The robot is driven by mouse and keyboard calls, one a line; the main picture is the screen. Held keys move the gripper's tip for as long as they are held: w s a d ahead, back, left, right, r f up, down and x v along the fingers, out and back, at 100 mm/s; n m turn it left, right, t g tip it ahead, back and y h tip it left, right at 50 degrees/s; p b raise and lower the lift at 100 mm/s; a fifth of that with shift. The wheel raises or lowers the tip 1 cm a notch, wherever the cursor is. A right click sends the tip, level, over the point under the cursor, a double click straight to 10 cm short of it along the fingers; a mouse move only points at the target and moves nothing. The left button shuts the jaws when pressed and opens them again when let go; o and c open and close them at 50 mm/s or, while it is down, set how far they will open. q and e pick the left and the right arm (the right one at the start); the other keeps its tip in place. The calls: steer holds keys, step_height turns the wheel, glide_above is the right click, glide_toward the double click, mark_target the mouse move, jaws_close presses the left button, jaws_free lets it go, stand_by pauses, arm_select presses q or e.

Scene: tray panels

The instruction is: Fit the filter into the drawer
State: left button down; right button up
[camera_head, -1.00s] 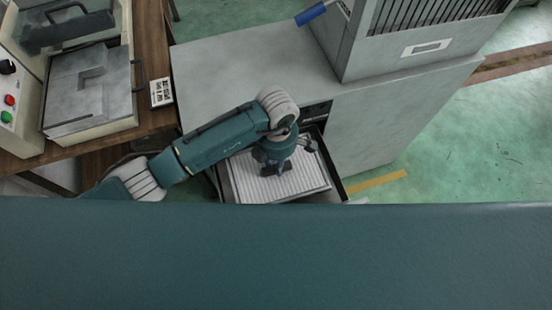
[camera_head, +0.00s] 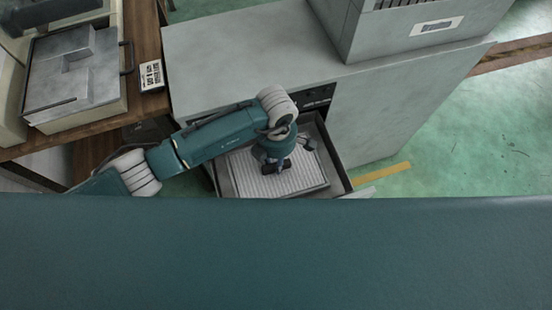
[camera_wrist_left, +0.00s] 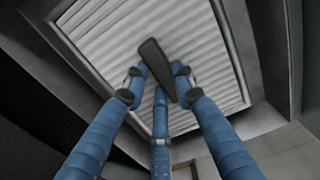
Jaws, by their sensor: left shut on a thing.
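The filter (camera_head: 310,177) is a flat panel with white pleats and a thin grey frame, and it lies level within the outline of the open drawer (camera_head: 343,178). In the left wrist view the pleats (camera_wrist_left: 97,38) and the dark bar handle (camera_wrist_left: 152,52) show close up. My left gripper (camera_head: 278,165) reaches down over the middle of the filter. Its blue fingers (camera_wrist_left: 156,80) are shut on the handle. The drawer's wall also shows in the left wrist view (camera_wrist_left: 238,40). Whether the filter touches the drawer floor I cannot tell. My right gripper is not in view.
The drawer sticks out of a grey cabinet (camera_head: 390,110) with a vented box (camera_head: 400,32) on top. At left, a wooden bench (camera_head: 145,55) carries a machine with a metal plate (camera_head: 72,75). Green floor (camera_head: 460,150) lies open at right.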

arm_select(q)
steer(key=c, duration=1.3)
jaws_free()
steer(key=shift+c, duration=0.2)
step_height(320, 180, up, 12)
